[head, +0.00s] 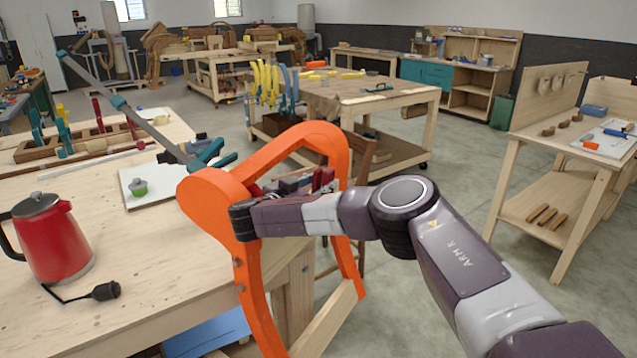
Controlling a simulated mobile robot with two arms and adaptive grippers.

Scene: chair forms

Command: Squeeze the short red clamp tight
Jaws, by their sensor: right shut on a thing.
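The orange chair form (212,196) stands at the table's right edge, an arched frame with legs reaching below the tabletop. My right arm reaches across it from the right. My right gripper (290,185) is at the form's upper part, partly hidden behind my own wrist. It is shut on the short red clamp (324,177), of which only small red parts show beside the dark fingers. The clamp's jaws, and whether they press on the form, are hidden. My left gripper is not in view.
A long teal bar clamp (138,115) slants over the table (150,285). A red kettle (52,240) and a black plug (105,291) are at the left. A wooden clamp rack (75,145) stands behind. Open floor (440,200) lies to the right.

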